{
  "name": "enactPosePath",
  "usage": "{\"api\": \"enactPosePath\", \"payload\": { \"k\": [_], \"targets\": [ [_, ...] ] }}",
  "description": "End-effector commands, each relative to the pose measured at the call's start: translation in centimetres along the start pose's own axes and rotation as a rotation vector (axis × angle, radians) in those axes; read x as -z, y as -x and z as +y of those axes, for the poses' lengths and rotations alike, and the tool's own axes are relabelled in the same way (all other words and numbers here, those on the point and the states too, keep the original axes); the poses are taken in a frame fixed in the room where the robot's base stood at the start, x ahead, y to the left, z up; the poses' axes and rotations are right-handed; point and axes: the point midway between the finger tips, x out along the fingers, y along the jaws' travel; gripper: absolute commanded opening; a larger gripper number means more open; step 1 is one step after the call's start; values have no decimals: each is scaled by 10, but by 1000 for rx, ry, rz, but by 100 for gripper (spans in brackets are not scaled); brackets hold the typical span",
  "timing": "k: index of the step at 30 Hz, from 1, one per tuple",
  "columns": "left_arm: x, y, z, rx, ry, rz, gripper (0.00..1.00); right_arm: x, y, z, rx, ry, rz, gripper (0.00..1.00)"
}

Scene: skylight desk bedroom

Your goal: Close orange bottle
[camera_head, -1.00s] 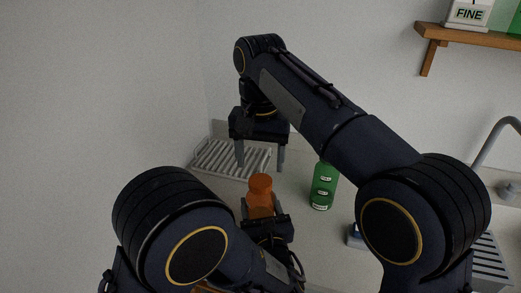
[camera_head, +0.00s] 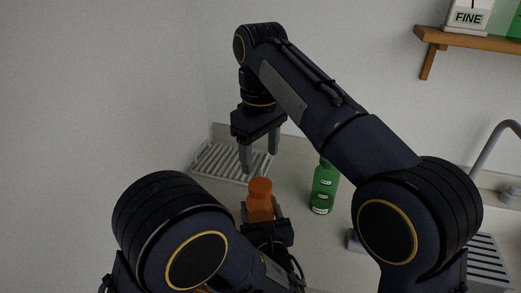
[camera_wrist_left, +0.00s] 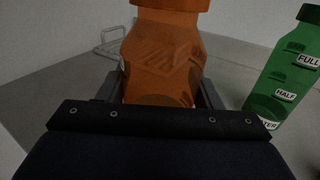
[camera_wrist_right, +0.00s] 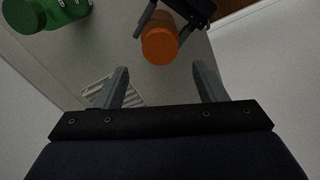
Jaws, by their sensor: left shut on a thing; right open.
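The orange bottle (camera_head: 260,205) stands upright near the middle of the counter in the head view. It fills the middle of the left wrist view (camera_wrist_left: 162,60), its top cut off by the frame edge. My left gripper (camera_head: 263,212) is shut on its body from the near side. My right gripper (camera_head: 260,165) is open and empty, pointing down above and behind the bottle. In the right wrist view the bottle's round orange top (camera_wrist_right: 159,46) lies beyond my open fingers (camera_wrist_right: 163,88), apart from them. I cannot tell whether that top is a separate cap.
A green bottle (camera_head: 324,187) with labels stands just right of the orange one. A ribbed drying rack (camera_head: 215,160) lies on the counter behind. A sink tap (camera_head: 490,140) is at the right, and a wooden shelf (camera_head: 470,38) hangs above.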

Motion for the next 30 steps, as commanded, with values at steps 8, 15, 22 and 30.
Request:
{"api": "enactPosePath", "payload": {
  "k": [8, 15, 22, 30],
  "targets": [
    [0, 0, 0, 0, 0, 0, 0, -1, -34, 0, 2, -1, -4, 65],
    [0, 0, 0, 0, 0, 0, 0, 0, -67, 0, 0, -1, -2, 65],
    [0, 0, 0, 0, 0, -1, 0, 0, -79, 0, 0, -2, 0, 65],
    [0, 0, 0, 0, 0, -1, 0, 0, -79, 0, 0, -2, 0, 59]
  ]
}}
